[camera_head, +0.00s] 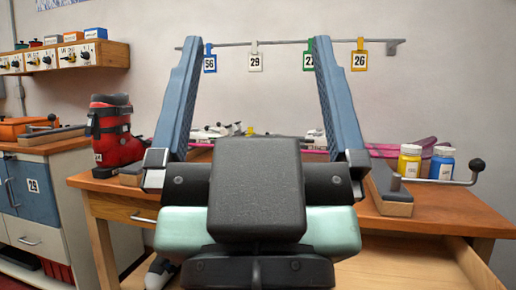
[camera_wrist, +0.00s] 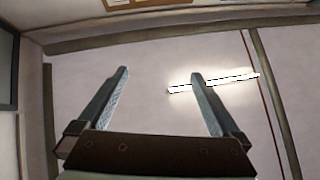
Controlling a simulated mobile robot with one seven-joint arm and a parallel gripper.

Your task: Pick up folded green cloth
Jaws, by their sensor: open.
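My gripper (camera_head: 256,45) is raised in front of the head camera, with its two blue-grey fingers spread wide apart and nothing between them. In the wrist view my gripper (camera_wrist: 159,73) is also open and empty, pointing toward a plain pale surface with a lit tube lamp (camera_wrist: 215,83). I cannot make out a folded green cloth in either view. My gripper and wrist hide the middle of the bench.
A wooden bench (camera_head: 450,208) holds a red ski boot (camera_head: 117,138) at left and yellow (camera_head: 410,162) and blue (camera_head: 441,164) jars at right. Numbered tags hang from a wall rail (camera_head: 285,43). A cabinet (camera_head: 38,205) stands left. An open drawer (camera_head: 420,262) shows below.

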